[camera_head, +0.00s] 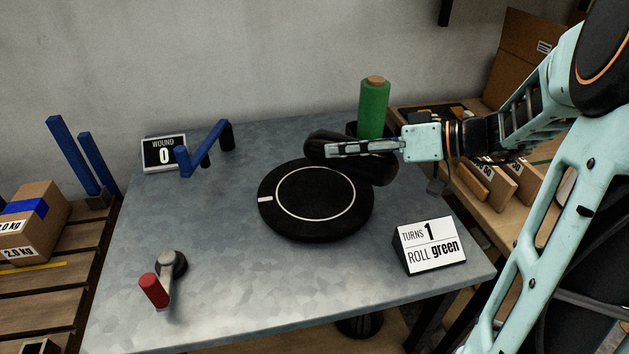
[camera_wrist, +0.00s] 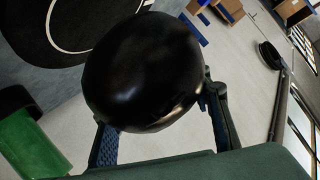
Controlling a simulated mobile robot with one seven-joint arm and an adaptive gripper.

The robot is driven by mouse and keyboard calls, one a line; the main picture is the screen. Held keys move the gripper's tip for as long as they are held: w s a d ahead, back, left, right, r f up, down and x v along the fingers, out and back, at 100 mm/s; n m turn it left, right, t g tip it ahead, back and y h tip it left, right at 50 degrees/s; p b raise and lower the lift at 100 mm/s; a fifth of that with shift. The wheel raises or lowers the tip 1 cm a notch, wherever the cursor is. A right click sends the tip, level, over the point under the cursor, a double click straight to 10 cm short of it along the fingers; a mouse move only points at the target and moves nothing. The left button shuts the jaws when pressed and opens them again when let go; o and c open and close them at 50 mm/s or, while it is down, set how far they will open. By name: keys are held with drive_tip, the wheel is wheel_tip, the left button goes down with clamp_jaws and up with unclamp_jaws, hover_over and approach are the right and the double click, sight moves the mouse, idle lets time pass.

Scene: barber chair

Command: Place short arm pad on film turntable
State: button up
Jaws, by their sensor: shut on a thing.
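The short arm pad (camera_head: 376,170) is a glossy black rounded piece. My gripper (camera_head: 338,150) is shut on it and holds it above the right rear of the turntable. In the wrist view the pad (camera_wrist: 145,75) sits between the two fingers (camera_wrist: 165,135) and fills the middle of the picture. The film turntable (camera_head: 290,226) is a black disc with a white ring and a white mark at its left edge. It lies on the grey metal table (camera_head: 220,280). Its top is bare, and part of its rear right is hidden by the pad.
A green film roll (camera_head: 373,108) stands behind the pad. A sign (camera_head: 430,246) reads "Turns 1, Roll green". A counter (camera_head: 163,153) shows 0, beside a blue bar (camera_head: 205,146). A red-handled crank (camera_head: 155,290) is at front left. The table's middle front is clear.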

drive_tip(key=w+a+f, duration=0.1)
drive_tip(key=a+f, duration=0.1)
drive_tip(key=w+a+f+b, duration=0.1)
drive_tip(key=w+a+f, duration=0.3)
drive_tip(key=shift+w+f+b, duration=0.1)
drive_tip(key=shift+f+b, duration=0.3)
drive_tip(key=shift+w+a+f+b, duration=0.15)
drive_tip(key=shift+f+b, duration=0.25)
drive_tip(key=shift+f, duration=1.4)
drive_tip(key=shift+f+b, duration=0.2)
drive_tip(key=shift+b, duration=0.1)
drive_tip(key=o, duration=1.4)
drive_tip(key=shift+r, duration=0.1)
